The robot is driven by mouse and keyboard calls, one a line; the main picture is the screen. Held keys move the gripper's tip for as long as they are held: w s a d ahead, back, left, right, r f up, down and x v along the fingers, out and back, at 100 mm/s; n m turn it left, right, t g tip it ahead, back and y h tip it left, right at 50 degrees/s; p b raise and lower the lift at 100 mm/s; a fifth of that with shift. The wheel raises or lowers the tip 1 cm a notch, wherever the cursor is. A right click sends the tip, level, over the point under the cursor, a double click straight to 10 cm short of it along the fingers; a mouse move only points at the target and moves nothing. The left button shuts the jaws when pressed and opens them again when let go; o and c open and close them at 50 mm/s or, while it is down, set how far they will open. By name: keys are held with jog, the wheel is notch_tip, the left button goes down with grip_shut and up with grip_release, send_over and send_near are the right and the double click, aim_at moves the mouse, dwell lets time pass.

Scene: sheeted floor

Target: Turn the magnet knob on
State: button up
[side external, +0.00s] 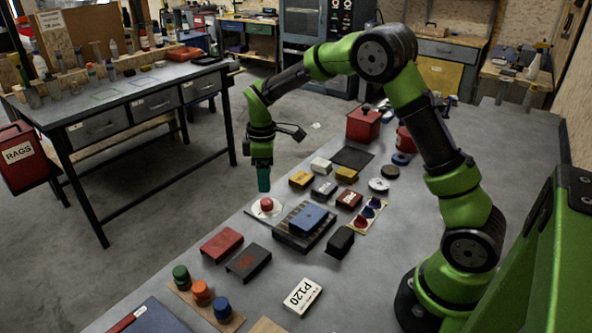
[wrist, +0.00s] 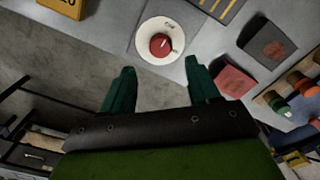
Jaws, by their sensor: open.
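A red knob (side external: 266,204) sits on a round white dial (side external: 256,210) near the table's far-left edge. In the wrist view the red knob (wrist: 160,46) has a light pointer mark, and the white dial (wrist: 149,30) around it carries small dark marks too small to read. My gripper (side external: 263,188) points down just above and slightly behind the knob, apart from it. In the wrist view my gripper (wrist: 159,72) has its two green fingers spread wide, with nothing between them. The knob is just ahead of the fingertips.
A dark slotted plate (side external: 293,243) with a blue block (side external: 308,218) on it stands right of the dial. Red (side external: 221,244) and dark (side external: 248,262) blocks lie nearer the camera. Several small blocks stand behind. The table edge is close to the dial.

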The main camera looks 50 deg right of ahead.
aim_at(266, 201)
notch_tip(266, 201, down, 7)
jog(key=shift+f, duration=0.1)
dwell(0.3)
jog(key=c, duration=1)
jog(key=shift+c, duration=0.2)
